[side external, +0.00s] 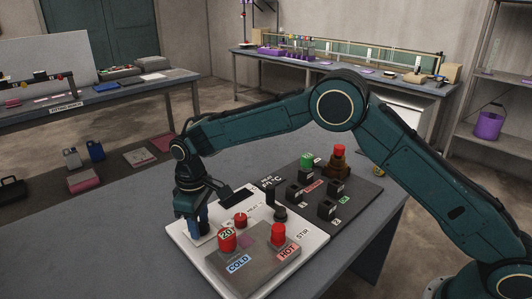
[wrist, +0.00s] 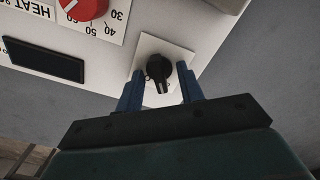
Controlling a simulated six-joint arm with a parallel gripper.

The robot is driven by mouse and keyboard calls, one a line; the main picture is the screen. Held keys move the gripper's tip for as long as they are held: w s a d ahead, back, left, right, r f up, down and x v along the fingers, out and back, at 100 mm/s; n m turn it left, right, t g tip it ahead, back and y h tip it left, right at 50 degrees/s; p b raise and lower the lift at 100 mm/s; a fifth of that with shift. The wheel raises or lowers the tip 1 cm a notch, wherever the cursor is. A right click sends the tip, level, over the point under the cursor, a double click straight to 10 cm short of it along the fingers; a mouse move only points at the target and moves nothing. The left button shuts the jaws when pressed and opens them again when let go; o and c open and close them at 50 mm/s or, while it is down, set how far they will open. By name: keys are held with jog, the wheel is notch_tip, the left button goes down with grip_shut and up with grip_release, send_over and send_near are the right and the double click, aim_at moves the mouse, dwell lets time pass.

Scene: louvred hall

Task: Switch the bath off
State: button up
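A white control unit (side external: 188,247) stands on the grey table under my gripper. In the wrist view a black rotary knob (wrist: 158,74) with a pointer sits on a pale square plate (wrist: 166,44) near the unit's edge. Its pointer end faces toward my gripper. My gripper (wrist: 159,69) is open, with one blue finger on each side of the knob; contact cannot be told. In the side view my gripper (side external: 197,225) points down at the unit's left corner and hides the knob. A red dial (wrist: 84,6) marked HEAT and a dark display (wrist: 44,60) are beside it.
Red knobs (side external: 278,236) near COLD and HOT labels stand on a grey box close to my gripper. The table's left part is clear.

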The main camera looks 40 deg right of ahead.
aim_at(200, 223)
dwell(0.3)
jog(key=shift+r, duration=3.4)
notch_tip(200, 223, up, 14)
jog(key=shift+f, duration=0.1)
jog(key=shift+o, duration=0.2)
